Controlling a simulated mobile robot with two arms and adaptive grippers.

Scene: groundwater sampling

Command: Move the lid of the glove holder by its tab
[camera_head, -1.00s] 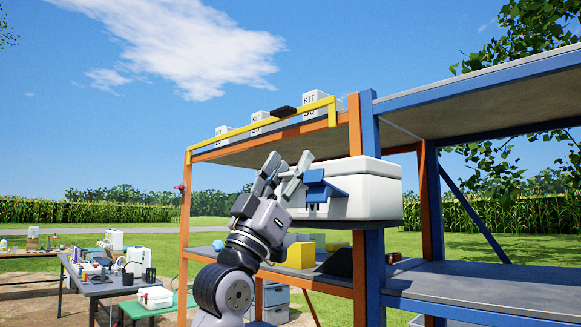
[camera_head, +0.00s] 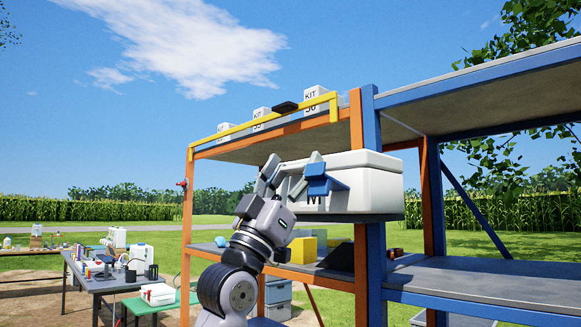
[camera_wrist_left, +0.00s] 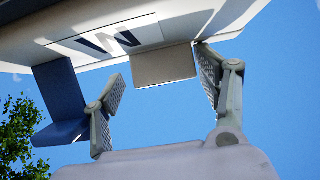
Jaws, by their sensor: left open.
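The glove holder is a white box (camera_head: 368,188) with a lid (camera_head: 355,160), fixed on the shelf's post. Its front carries a dark letter label and a blue part (camera_head: 322,179). In the left wrist view the box (camera_wrist_left: 200,25) is seen from close by, with a pale grey tab (camera_wrist_left: 165,66) standing out from it and the blue part (camera_wrist_left: 60,98) at left. My left gripper (camera_head: 291,178) is open and empty in front of the box. In the wrist view its fingers (camera_wrist_left: 160,88) stand either side of the tab, apart from it on the left. My right gripper is not in view.
An orange and blue shelf rack (camera_head: 357,130) surrounds the box; its upper shelf holds several white kit boxes (camera_head: 261,114) behind a yellow rail. A lower shelf (camera_head: 335,270) bears a yellow block (camera_head: 302,250). Tables with equipment stand at left. Open air lies left of the rack.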

